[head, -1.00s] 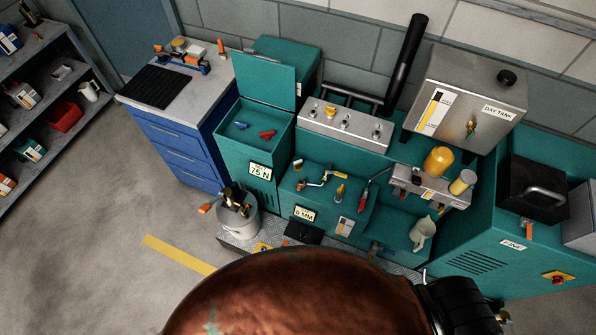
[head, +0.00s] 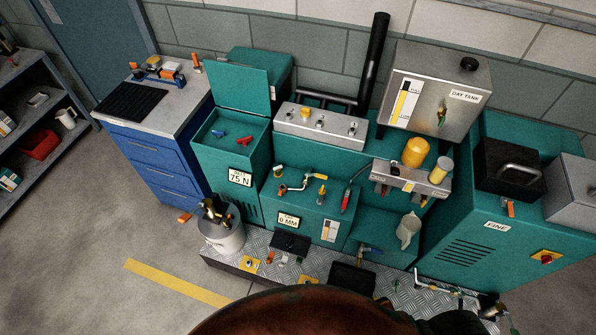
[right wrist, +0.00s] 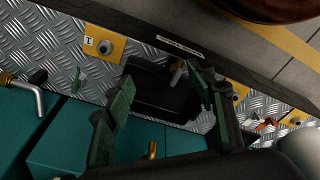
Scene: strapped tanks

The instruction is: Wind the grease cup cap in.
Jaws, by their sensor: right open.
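I cannot pick out the grease cup cap for certain. In the head view, a small upright brass and yellow fitting (head: 322,192) stands on the teal cabinet's lower ledge, between a brass lever valve (head: 298,184) and a red-handled tool (head: 346,197). My right gripper (right wrist: 160,76) shows in the right wrist view, its two greenish finger pads spread apart with nothing held. It is over a black tray (right wrist: 150,92) on the tread plate. A small brass piece (right wrist: 151,150) shows between the fingers, lower down and partly hidden. My left gripper is in neither current view.
A steel day tank (head: 435,90) and a teal cabinet marked FINE (head: 470,240) are at right. A large brown rounded surface (head: 300,312) blocks the bottom.

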